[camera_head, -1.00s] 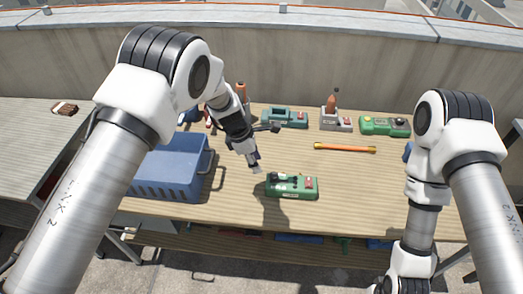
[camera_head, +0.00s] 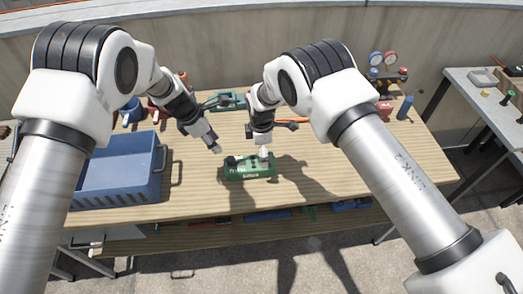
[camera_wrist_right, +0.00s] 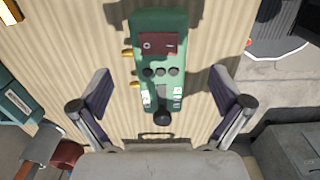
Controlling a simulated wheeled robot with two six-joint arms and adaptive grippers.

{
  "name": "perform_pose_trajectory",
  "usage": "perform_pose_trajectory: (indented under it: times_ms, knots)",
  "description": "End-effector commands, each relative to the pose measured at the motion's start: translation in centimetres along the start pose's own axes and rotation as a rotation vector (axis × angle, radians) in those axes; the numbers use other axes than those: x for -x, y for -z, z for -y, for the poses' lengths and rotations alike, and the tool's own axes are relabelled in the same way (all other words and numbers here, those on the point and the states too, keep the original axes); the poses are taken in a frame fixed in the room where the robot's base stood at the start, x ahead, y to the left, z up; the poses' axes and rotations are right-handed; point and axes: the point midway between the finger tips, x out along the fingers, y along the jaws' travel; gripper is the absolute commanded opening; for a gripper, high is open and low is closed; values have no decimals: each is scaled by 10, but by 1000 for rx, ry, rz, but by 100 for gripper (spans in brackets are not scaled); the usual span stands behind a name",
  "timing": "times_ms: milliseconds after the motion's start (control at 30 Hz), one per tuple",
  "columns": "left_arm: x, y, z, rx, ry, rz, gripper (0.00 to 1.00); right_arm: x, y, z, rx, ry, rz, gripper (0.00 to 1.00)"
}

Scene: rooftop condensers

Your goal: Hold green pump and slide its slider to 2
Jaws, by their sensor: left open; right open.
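The green pump (camera_head: 249,173) lies on the wooden workbench. In the right wrist view the pump (camera_wrist_right: 145,60) shows a dark red switch plate, a row of dark round buttons and a black knob at its lower end. The slider's marks are too small to read. My right gripper (camera_head: 262,142) is above the pump's back right side. In its wrist view the open fingers (camera_wrist_right: 163,95) stand on either side of the pump's lower part, apart from it. My left gripper (camera_head: 215,147) is at the pump's upper left, above the bench, open and empty.
A blue crate (camera_head: 118,188) stands left of the pump. A teal device (camera_head: 226,101) and an orange-handled tool (camera_head: 293,122) lie behind. A gauge set (camera_head: 386,72) stands at the back right. The bench right of the pump is clear.

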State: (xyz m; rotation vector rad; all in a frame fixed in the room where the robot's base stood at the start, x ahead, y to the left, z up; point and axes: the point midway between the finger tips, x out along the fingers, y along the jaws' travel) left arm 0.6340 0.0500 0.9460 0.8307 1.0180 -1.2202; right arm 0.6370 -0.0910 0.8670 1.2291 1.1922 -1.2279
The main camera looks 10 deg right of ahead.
Motion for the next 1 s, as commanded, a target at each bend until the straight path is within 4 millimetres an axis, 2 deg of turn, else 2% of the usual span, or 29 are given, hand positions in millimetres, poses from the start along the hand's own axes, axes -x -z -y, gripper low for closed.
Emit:
perform_pose_trajectory:
  times_ms: [133,300,433,567,767,867,1000]
  knots:
    - [0,0,0,0,0,0,42,-16,1,1,8,6,-1,100]
    - [0,0,0,0,0,0,42,-49,0,1,7,5,-1,100]
    - [0,0,0,0,0,0,42,-68,0,0,6,4,-1,100]
    - [0,0,0,0,0,0,42,-76,0,0,6,2,0,100]
    - [0,0,0,0,0,0,42,-77,0,0,5,2,0,100]
    - [0,0,0,0,0,0,42,-77,0,0,5,2,0,68]
    - [0,0,0,0,0,0,42,-77,0,0,5,2,0,19]
